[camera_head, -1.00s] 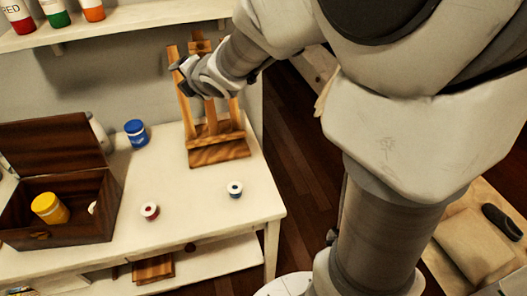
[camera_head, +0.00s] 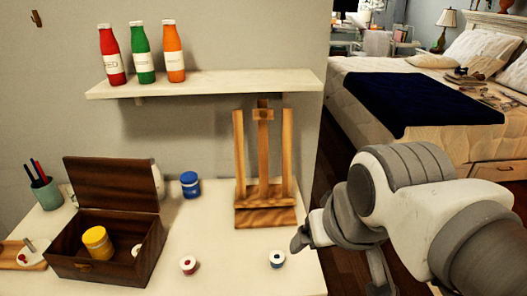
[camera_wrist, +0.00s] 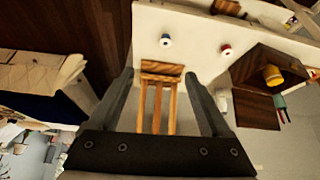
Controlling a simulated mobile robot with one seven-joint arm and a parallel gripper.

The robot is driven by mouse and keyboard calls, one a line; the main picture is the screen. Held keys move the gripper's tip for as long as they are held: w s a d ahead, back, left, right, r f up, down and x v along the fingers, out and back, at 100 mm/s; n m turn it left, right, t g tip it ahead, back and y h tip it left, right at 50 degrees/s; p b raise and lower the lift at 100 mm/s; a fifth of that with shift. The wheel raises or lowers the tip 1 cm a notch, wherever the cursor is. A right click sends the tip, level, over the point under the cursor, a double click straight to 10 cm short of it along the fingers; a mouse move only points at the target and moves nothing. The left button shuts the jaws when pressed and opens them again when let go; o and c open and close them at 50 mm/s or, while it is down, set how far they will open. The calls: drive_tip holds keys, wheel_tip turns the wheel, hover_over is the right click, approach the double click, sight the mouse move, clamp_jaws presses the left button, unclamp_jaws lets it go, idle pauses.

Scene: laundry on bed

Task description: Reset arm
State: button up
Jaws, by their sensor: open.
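My gripper (camera_head: 302,240) is at the right edge of the white table in the head view, just right of the wooden easel (camera_head: 264,217). In the wrist view the two dark fingers of my gripper (camera_wrist: 160,88) are spread apart with nothing held. The easel (camera_wrist: 160,70) shows beyond and between them, and I cannot tell how near it is. My arm comes in from the right side of the head view.
The table (camera_head: 225,265) bears an open wooden box (camera_head: 150,255) with a yellow jar (camera_head: 97,242), a blue jar (camera_head: 190,184) and two small spools. A shelf (camera_head: 210,86) with bottles is above. A bed (camera_head: 440,145) stands at the back right.

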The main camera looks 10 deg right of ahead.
wheel_tip(320, 180, up, 10)
drive_tip(key=p, duration=1)
drive_tip(key=shift+r+p, duration=0.4)
drive_tip(key=shift+c, duration=2.5)
drive_tip(key=shift+d+f, duration=0.1)
drive_tip(key=shift+d, duration=0.1)
